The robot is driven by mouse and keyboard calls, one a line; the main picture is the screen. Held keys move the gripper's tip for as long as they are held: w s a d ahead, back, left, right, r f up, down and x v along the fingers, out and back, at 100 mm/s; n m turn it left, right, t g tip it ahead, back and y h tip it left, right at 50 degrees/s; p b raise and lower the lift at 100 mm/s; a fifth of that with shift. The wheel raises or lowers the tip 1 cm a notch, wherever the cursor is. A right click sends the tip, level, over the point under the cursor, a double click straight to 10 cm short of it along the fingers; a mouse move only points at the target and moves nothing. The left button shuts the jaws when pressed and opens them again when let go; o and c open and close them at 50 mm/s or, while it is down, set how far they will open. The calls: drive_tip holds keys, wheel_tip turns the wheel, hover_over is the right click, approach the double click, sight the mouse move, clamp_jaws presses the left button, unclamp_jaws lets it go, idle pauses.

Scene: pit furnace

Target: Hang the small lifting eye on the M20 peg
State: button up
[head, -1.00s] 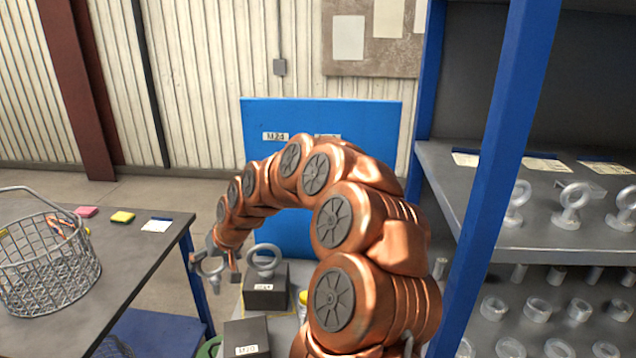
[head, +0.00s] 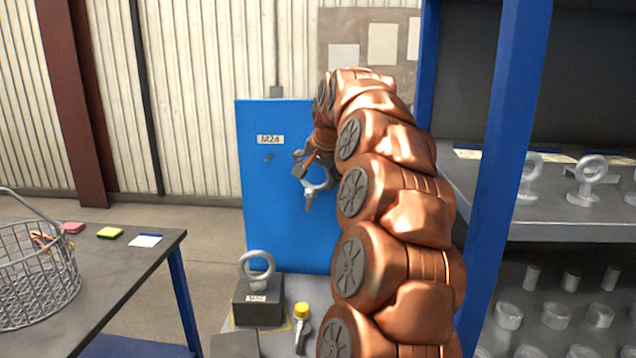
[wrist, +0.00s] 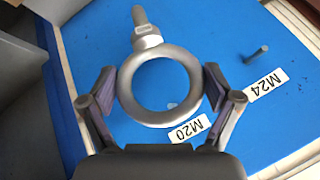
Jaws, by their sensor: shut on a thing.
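The small lifting eye (wrist: 123,90) is a grey metal ring with a threaded shank. My gripper (wrist: 163,90) is shut on it, with one finger on each side of the ring. In the head view, the held eye (head: 309,200) hangs shank down before the blue board (head: 255,205), below my gripper (head: 305,168). The M20 label (wrist: 188,130) shows beside the ring in the wrist view. A small pale spot shows through the ring; I cannot tell whether it is the M20 peg. The M24 peg (wrist: 257,54) is bare, near its label (wrist: 268,85).
A blue-framed shelf (head: 500,150) with several eyes stands right. A table (head: 120,270) with a wire basket (head: 35,285) stands left.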

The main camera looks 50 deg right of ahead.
drive_tip(key=shift+s+d+r, duration=0.25)
drive_tip(key=shift+s+r, duration=0.05)
drive_tip(key=shift+d, duration=0.1)
drive_tip(key=w+d+f+p, duration=0.1)
drive_tip(key=w+d+p, duration=0.5)
drive_tip(key=d+p, duration=0.1)
drive_tip(key=shift+w+d+f, duration=0.15)
drive_tip(key=shift+d+f, duration=0.2)
idle(1.2)
idle(0.5)
drive_tip(key=o, duration=1.2)
drive_tip(key=shift+w+d, duration=0.1)
drive_tip(key=shift+r, duration=0.1)
